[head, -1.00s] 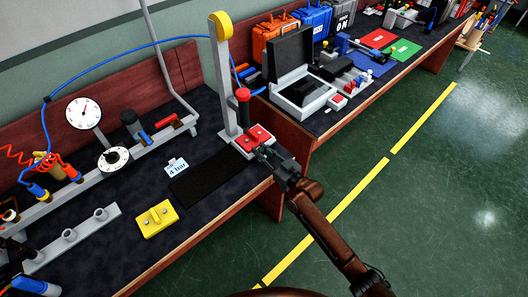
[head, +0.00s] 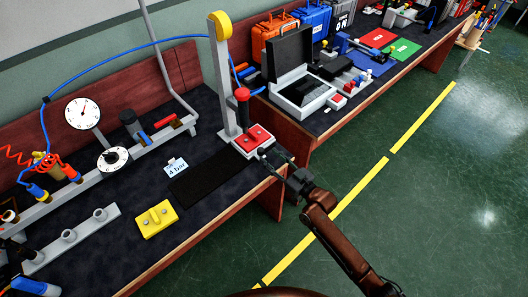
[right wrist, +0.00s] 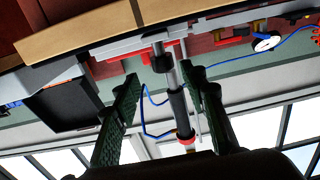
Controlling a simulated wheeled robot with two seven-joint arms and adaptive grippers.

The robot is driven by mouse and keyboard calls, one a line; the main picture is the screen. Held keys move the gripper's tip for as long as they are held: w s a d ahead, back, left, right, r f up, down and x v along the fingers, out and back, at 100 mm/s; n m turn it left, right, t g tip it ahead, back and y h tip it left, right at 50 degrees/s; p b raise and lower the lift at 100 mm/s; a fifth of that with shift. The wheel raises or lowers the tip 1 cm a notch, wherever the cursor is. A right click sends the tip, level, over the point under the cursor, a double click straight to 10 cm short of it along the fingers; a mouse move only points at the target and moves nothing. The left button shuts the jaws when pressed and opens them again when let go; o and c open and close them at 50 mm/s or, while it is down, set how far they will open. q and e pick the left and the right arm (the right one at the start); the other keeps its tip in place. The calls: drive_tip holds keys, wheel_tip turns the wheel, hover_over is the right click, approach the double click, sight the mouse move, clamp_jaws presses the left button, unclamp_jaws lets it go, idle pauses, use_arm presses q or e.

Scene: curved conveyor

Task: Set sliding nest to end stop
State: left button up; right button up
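A red block with light studs (head: 252,139), which looks like the nest, sits on the pale base (head: 262,153) of the press at the bench's front edge. The press has a grey column (head: 224,90), a red-topped black ram (head: 242,104) and a yellow wheel (head: 220,26). My right gripper (head: 274,156) is at the front right of the base, its fingers apart and nothing seen between them. In the right wrist view the spread fingers (right wrist: 160,76) frame the press column and ram beyond. I cannot tell whether the nest touches its stop. My left gripper is not in view.
A yellow block (head: 156,219) and a "4 bar" card (head: 176,167) lie on the bench, by a dark mat (head: 207,180). Gauges (head: 83,112) and blue hose stand behind. An open case (head: 303,85) is on the bench beyond. The floor on the right is clear.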

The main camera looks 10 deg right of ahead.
drive_tip(key=v, duration=0.6)
idle(0.4)
